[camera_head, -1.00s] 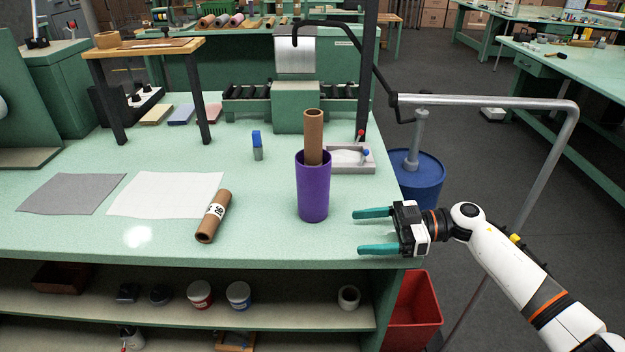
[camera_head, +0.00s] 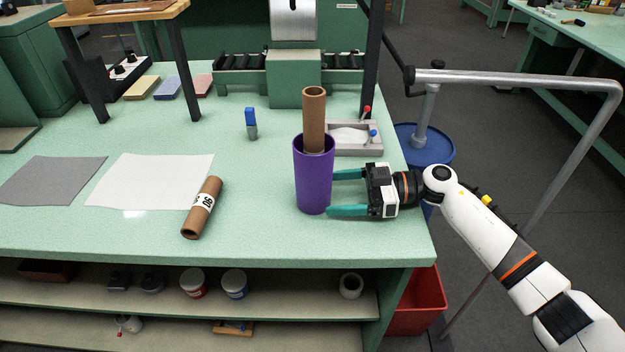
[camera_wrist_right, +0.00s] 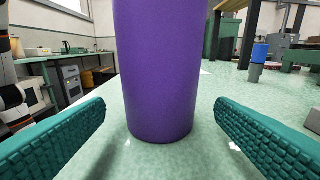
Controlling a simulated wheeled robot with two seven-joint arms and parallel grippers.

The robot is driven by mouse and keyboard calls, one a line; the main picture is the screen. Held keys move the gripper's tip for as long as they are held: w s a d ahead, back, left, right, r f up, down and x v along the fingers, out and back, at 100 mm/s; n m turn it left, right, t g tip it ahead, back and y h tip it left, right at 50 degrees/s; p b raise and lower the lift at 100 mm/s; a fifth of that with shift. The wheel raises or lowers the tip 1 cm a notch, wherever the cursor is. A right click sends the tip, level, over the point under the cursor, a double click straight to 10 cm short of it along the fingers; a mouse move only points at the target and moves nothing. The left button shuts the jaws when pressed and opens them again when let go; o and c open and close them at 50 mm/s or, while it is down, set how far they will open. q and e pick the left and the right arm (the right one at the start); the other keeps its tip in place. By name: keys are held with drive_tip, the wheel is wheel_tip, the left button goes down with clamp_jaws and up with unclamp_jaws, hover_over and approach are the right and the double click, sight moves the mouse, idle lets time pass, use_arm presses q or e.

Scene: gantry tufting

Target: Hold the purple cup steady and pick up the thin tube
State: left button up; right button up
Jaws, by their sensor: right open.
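The purple cup (camera_head: 314,180) stands upright on the green bench near its front right. A thin brown cardboard tube (camera_head: 314,112) stands in the cup, with its upper part sticking out above the rim and its lower part hidden. My right gripper (camera_head: 331,193) is open at the cup's right side, its teal fingers pointing left toward it. In the right wrist view the purple cup (camera_wrist_right: 160,70) fills the middle, between and beyond the two spread fingers, with gaps on both sides. My left gripper is not in view.
A blue-topped small object (camera_head: 251,123) and a shallow grey tray (camera_head: 372,151) stand behind. The bench's front edge is close. A metal rail (camera_head: 520,80) is at right.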

sight(320, 193)
drive_tip(key=a+p, duration=0.2)
drive_tip(key=a, duration=0.1)
drive_tip(key=shift+a, duration=0.1)
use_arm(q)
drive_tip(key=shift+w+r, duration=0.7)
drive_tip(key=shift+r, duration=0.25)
use_arm(e)
drive_tip(key=shift+a+f, duration=0.15)
drive_tip(key=shift+a, duration=0.3)
drive_tip(key=shift+c, duration=0.5)
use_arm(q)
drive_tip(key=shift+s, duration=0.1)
use_arm(e)
drive_tip(key=c, duration=0.6)
